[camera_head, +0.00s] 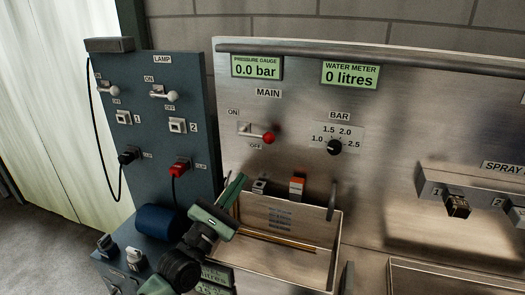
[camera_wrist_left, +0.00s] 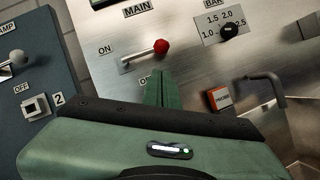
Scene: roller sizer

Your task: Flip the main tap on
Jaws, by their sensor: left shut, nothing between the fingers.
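The main tap is a metal lever with a red ball knob (camera_head: 268,138) on the steel panel, under the MAIN label, with ON at its upper left and OFF below. Its lever sticks out to the right from its slot. In the left wrist view the red knob (camera_wrist_left: 161,46) is just above my fingertips, with a gap that I cannot judge exactly. My left gripper (camera_head: 234,187) is shut and empty, below and left of the knob; its green fingers (camera_wrist_left: 160,87) point up at the panel. They cover part of the OFF label in the wrist view. My right gripper is not in view.
A black BAR dial (camera_head: 334,147) is right of the tap. The pressure gauge (camera_head: 256,67) reads 0.0 bar and the water meter (camera_head: 350,75) 0 litres. A blue-grey lamp panel (camera_head: 160,100) stands left.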

